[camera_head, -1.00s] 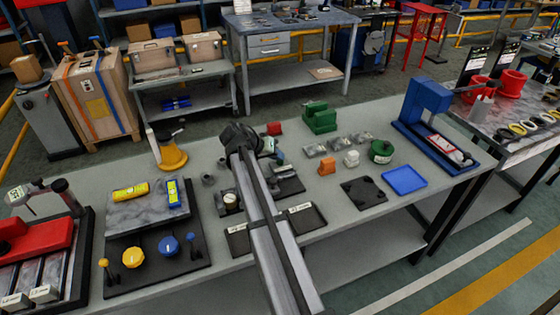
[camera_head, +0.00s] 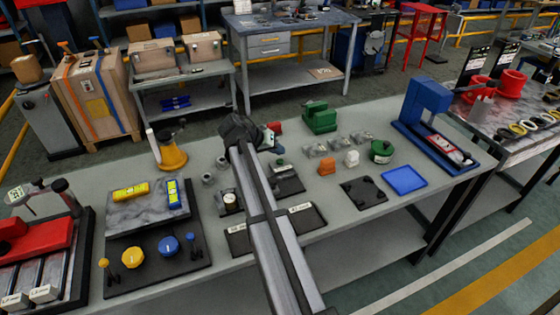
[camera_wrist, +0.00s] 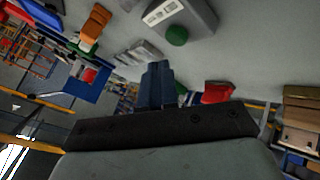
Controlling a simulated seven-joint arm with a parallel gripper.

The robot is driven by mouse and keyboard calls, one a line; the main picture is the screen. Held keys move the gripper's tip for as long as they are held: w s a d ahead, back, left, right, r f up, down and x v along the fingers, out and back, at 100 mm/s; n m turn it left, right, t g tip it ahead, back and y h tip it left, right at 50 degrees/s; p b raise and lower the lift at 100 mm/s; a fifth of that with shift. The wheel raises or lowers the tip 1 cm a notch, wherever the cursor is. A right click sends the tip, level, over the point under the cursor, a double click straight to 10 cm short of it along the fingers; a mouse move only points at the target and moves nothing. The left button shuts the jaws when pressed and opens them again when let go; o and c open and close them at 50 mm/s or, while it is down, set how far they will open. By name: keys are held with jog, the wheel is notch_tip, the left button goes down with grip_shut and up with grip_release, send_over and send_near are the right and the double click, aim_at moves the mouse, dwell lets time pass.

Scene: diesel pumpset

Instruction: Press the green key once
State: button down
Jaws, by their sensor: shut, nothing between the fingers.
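The green key (camera_wrist: 177,36) is a round green cap on a grey box (camera_wrist: 184,14) with a pale label, at the top of the wrist view. My gripper (camera_wrist: 157,66) is shut and empty, its two dark blue fingers together. The fingertips appear below the green key in that picture, with a visible gap between. In the head view my gripper (camera_head: 240,130) is over the middle of the bench, and its wrist hides what lies behind it. I cannot clearly make out the green key there.
An orange block (camera_head: 327,165) and a blue tray (camera_head: 404,180) lie farther right. A yellow-based device (camera_head: 172,153) stands to the left.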

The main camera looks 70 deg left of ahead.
aim_at(277, 161)
jog(key=shift+r, duration=2.05)
